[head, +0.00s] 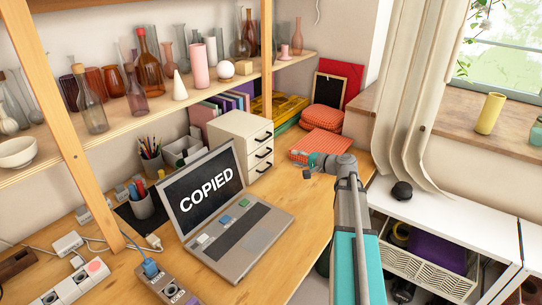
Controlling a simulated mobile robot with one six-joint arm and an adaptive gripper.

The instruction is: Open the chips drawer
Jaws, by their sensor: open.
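A small white drawer unit (230,128) stands on the wooden desk behind the laptop. It has three stacked drawers with dark handles on its right-facing front: a top drawer (257,137), a middle drawer and a bottom drawer. All three look shut. I cannot read any label, so I cannot tell which one holds chips. My gripper (309,167) is open and empty, to the right of the drawer fronts and apart from them. It is small in view, and its fingers are partly unclear.
A laptop (222,205) reading "COPIED" stands in front of the unit. Orange patterned cloths (321,143) lie behind my gripper. A wooden shelf (160,103) with vases hangs above. Power strips (165,283) lie at the front left. Desk space right of the drawers is mostly clear.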

